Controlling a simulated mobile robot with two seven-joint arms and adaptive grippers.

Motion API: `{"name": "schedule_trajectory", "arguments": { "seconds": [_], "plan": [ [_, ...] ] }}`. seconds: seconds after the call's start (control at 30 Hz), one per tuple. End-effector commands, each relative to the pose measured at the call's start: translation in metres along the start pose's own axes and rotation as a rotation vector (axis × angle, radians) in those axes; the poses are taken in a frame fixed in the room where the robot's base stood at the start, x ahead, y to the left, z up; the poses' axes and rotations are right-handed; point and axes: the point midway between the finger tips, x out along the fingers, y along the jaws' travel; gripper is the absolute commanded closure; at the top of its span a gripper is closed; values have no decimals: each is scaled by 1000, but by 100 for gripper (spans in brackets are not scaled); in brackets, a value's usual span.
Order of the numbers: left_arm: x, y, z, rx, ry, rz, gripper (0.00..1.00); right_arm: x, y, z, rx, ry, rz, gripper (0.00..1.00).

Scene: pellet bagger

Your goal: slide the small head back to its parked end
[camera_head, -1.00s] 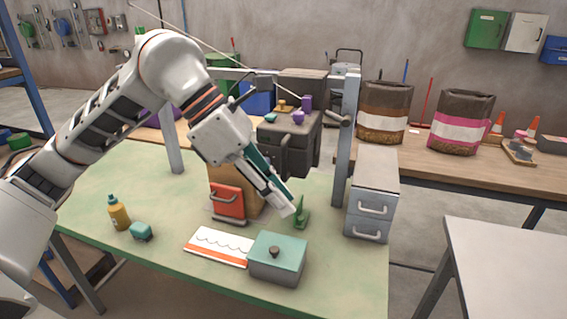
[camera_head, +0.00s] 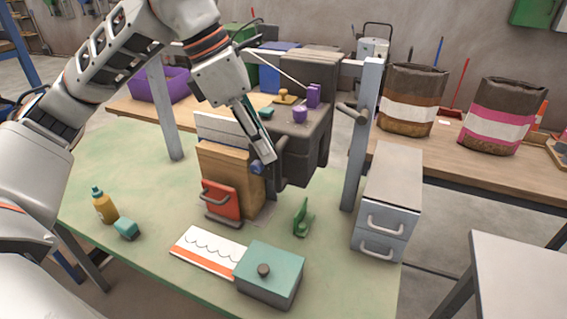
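A dark boxy machine part (camera_head: 297,168) hangs between the grey posts, behind and right of my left gripper; it may be the small head, but I cannot tell for sure. My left gripper (camera_head: 266,154) points down in front of it, beside a small blue knob (camera_head: 257,168). Its fingers lie close together, and I cannot tell whether they touch the knob or the dark part. My arm and gripper hide part of the crossbar and rail. The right gripper is out of view.
The right post (camera_head: 360,150) rises beside the drawers.

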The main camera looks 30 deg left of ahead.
Motion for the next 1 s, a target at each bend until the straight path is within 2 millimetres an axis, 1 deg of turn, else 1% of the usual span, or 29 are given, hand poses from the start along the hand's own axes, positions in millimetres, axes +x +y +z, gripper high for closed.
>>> {"name": "schedule_trajectory", "arguments": {
  "seconds": [0.1,0.2,0.3,0.43,0.6,0.83,0.87,0.9,1.0],
  "plan": [
    [19,-1,-1,3,2,-5,82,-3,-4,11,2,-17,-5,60],
    [35,-1,-1,1,3,-5,82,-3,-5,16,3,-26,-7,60],
    [49,-1,0,1,1,-4,82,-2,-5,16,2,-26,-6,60],
    [62,-1,0,0,1,-3,82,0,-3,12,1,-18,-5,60],
    [69,-1,0,1,0,-2,82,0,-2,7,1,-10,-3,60],
    [69,0,0,1,0,-1,82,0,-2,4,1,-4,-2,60],
    [69,0,0,1,0,-1,90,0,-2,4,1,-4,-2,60],
    [69,0,0,1,0,-1,100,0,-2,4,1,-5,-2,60],
    [69,0,0,1,0,-1,100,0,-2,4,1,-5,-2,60]
  ]
}}
